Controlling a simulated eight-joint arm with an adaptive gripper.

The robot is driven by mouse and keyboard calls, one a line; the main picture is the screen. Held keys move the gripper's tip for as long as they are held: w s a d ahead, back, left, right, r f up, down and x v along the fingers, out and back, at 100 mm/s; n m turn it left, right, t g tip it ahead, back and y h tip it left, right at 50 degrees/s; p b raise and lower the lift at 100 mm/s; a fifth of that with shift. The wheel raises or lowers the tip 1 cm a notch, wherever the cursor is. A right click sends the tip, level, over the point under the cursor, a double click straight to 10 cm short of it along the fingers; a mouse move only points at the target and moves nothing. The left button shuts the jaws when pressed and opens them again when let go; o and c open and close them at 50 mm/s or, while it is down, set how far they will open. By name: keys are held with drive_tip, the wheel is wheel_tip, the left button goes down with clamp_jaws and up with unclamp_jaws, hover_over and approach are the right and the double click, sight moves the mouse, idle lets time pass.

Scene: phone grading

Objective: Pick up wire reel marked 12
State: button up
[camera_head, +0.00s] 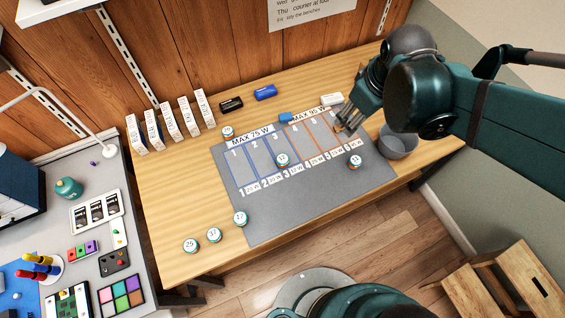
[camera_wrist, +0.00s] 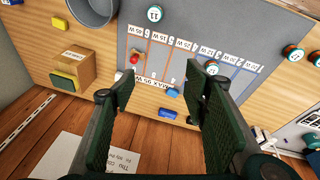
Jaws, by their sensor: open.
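Several wire reels with white numbered tops and teal-and-orange sides are in the head view. One on the grey mat's middle (camera_head: 282,159) has a number that reads like 12 or 17; it also shows in the wrist view (camera_wrist: 211,69), small and hard to read. A reel marked 11 (camera_head: 355,161) is at the mat's right; it also shows in the wrist view (camera_wrist: 154,13). Another reel (camera_head: 227,131) stands at the mat's back left corner, its number unclear. My gripper (camera_head: 346,122) is open and empty above the mat's back right, apart from the reels.
The grey mat (camera_head: 285,205) has numbered lanes. Reels (camera_head: 240,218), (camera_head: 214,234) and (camera_head: 190,245) stand at the front left. A grey bowl (camera_head: 398,145) is at the right. A small red object (camera_wrist: 134,57) lies on the mat. White boxes (camera_head: 170,121) line the back left.

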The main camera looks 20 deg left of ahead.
drive_tip(key=a+f+n+g+b, duration=0.25)
drive_tip(key=a+f+n, duration=0.25)
drive_tip(key=a+f, duration=0.5)
drive_tip(key=n+h+b, duration=0.1)
drive_tip(key=n+b, duration=0.3)
drive_tip(key=n, duration=0.1)
hover_over(283, 159)
drive_tip(key=shift+g, duration=0.25)
wheel_tip(283, 159, down, 11)
drive_tip(key=shift+f, duration=0.15)
drive_tip(key=shift+f, duration=1.25)
drive_tip(key=shift+f, duration=0.1)
drive_tip(key=shift+w+f+b, duration=0.1)
drive_tip(key=shift+f+b, duration=0.6)
drive_tip(key=shift+f, duration=1.8)
